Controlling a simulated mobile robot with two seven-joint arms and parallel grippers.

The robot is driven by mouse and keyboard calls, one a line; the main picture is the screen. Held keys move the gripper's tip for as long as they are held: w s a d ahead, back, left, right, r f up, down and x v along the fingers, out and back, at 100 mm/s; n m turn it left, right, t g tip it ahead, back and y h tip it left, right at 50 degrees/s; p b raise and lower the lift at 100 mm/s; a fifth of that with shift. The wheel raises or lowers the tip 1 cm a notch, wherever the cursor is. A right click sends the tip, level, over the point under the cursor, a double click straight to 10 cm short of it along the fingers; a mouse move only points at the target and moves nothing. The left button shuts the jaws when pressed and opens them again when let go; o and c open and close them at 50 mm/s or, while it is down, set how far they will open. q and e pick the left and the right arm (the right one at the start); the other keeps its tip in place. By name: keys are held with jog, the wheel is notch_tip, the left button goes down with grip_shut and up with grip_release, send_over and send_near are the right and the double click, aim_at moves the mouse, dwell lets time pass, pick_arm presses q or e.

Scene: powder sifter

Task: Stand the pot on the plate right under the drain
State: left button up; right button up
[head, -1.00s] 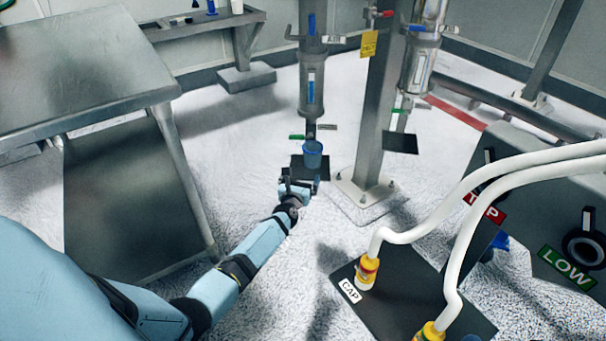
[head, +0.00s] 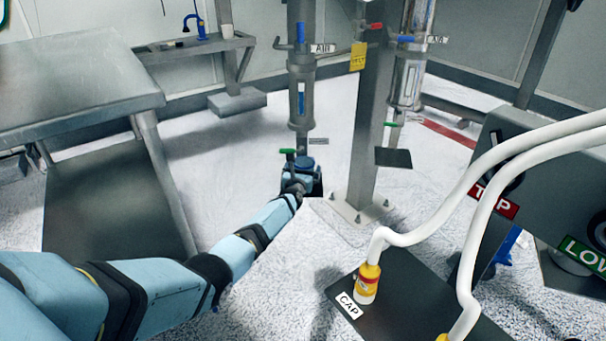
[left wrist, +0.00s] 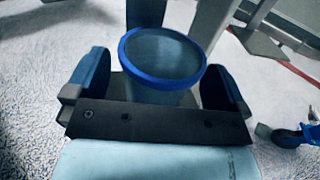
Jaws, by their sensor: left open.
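The pot (head: 305,163) is blue and stands upright below the left grey column (head: 302,95) with its drain outlet (head: 300,145). In the left wrist view its round blue rim (left wrist: 163,55) faces the camera. My left gripper (head: 300,184) is at the pot. In the left wrist view the open fingers (left wrist: 157,82) are on either side of the pot, with gaps visible. The plate under this drain is mostly hidden by the gripper and pot. I cannot tell whether the pot's base touches it. My right gripper is not in view.
A second dark plate (head: 393,157) sits under the right column (head: 410,75). A steel post (head: 368,120) stands between the columns. A metal table (head: 75,75) is at left. White hoses (head: 480,160) and a dark board (head: 410,295) are at right.

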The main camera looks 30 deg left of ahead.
pick_arm(q)
jog(key=c, duration=1)
jog(key=o, duration=1)
